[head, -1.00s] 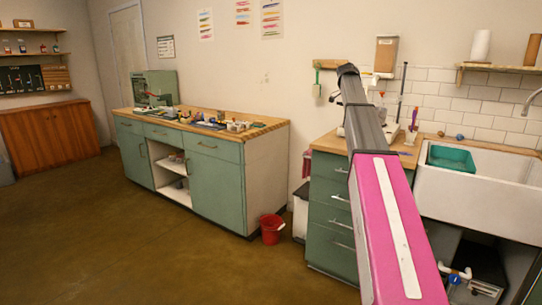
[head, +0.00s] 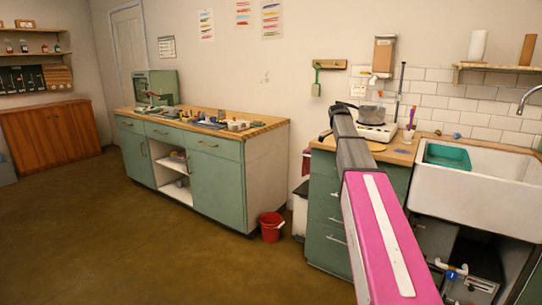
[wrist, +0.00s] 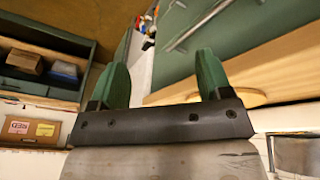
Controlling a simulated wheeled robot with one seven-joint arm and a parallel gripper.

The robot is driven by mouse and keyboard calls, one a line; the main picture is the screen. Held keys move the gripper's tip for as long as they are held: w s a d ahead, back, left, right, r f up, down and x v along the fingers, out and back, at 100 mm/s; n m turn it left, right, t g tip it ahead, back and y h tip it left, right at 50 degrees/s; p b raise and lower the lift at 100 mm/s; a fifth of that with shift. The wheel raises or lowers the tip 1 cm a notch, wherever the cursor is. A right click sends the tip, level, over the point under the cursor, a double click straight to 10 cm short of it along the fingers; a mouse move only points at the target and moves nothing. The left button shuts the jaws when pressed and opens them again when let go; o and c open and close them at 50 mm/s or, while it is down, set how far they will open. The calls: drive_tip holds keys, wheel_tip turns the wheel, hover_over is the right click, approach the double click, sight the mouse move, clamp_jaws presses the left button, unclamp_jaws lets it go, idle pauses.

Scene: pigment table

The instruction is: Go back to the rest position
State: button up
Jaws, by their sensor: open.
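My gripper (wrist: 164,62) shows in the wrist view with its two green fingers apart and nothing between them. In the head view my pink and grey arm reaches forward over the wooden counter left of the sink, and its far end (head: 341,107) is in front of the wall. The fingers are too small to make out there. A green drawer front and the wooden counter edge (wrist: 240,72) lie beyond the fingers in the wrist view.
A hot plate (head: 377,131) with a grey pot (head: 371,114) stands on the counter just right of my arm. A white sink (head: 470,190) holds a teal basin (head: 452,155). A green workbench (head: 215,185) stands left, with a red bucket (head: 271,227) beside it. The floor in front is clear.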

drive_tip(key=s+a+f+n+y, duration=0.1)
drive_tip(key=s+a+f+n, duration=0.3)
drive_tip(key=s+f, duration=0.5)
drive_tip(key=s+a+f+n+y, duration=0.1)
drive_tip(key=s+a+f+n, duration=0.35)
drive_tip(key=f, duration=0.95)
drive_tip(key=s+a+f+n, duration=0.3)
drive_tip(key=s+f, duration=0.3)
drive_tip(key=s, duration=0.3)
drive_tip(key=s+a+f+n+y, duration=0.1)
drive_tip(key=s+a+f+n, duration=0.2)
drive_tip(key=s+f, duration=0.3)
drive_tip(key=s+n, duration=0.1)
drive_tip(key=s, duration=0.2)
drive_tip(key=shift+f+n+t, duration=0.3)
drive_tip(key=shift+n+t, duration=0.05)
drive_tip(key=shift+t, duration=0.05)
